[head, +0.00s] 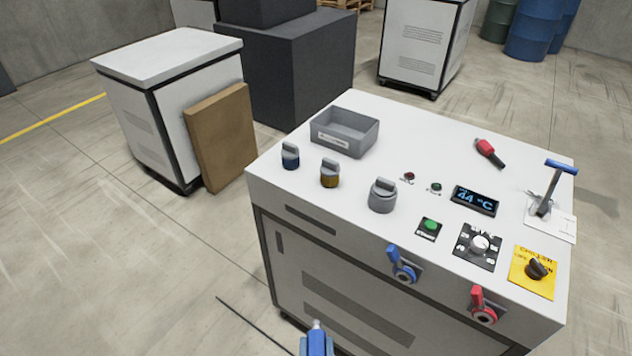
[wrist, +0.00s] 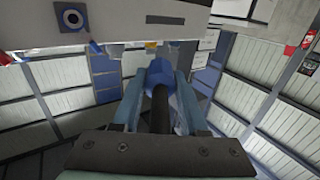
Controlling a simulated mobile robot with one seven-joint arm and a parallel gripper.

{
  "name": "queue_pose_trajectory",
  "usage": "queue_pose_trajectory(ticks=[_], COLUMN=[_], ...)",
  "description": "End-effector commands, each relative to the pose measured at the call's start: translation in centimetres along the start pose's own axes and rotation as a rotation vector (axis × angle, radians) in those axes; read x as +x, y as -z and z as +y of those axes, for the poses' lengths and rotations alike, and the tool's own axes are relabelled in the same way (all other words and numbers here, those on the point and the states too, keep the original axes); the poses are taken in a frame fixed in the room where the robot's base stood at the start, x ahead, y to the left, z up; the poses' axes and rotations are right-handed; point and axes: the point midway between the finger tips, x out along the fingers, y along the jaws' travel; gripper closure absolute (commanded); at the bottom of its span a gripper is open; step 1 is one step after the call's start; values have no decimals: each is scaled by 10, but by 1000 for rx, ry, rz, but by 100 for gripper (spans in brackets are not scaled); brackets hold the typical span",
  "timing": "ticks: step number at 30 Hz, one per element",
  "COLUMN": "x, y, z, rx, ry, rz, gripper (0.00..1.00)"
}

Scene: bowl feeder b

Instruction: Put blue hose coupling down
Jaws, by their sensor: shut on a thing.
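My gripper (head: 317,346) is at the bottom edge of the head view, in front of the white cabinet. It is shut on the blue hose coupling (head: 317,338), which has a grey tip pointing up the picture. In the wrist view the coupling (wrist: 161,73) sits between the two pale blue fingers (wrist: 162,85), with a black hose-like part (wrist: 160,112) behind it. The coupling appears held in the air, clear of the cabinet top (head: 300,190). The fingers hide part of its sides.
On the cabinet top stand a grey bin (head: 345,131), capped fittings with blue (head: 290,157) and yellow (head: 330,174) bands, and a grey fitting (head: 382,196). Blue (head: 402,268) and red (head: 483,308) valve handles stick out from its front. A thin dark line (head: 250,324) crosses the floor area.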

Motion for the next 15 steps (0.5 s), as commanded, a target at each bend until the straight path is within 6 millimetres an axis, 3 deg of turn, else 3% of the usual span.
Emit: queue_pose_trajectory(ticks=[4, 15], x=[-17, -19], y=[-19, -20], z=[0, -2], rx=[-2, 0], ry=[4, 13], rz=[3, 6], gripper=[100, 100])
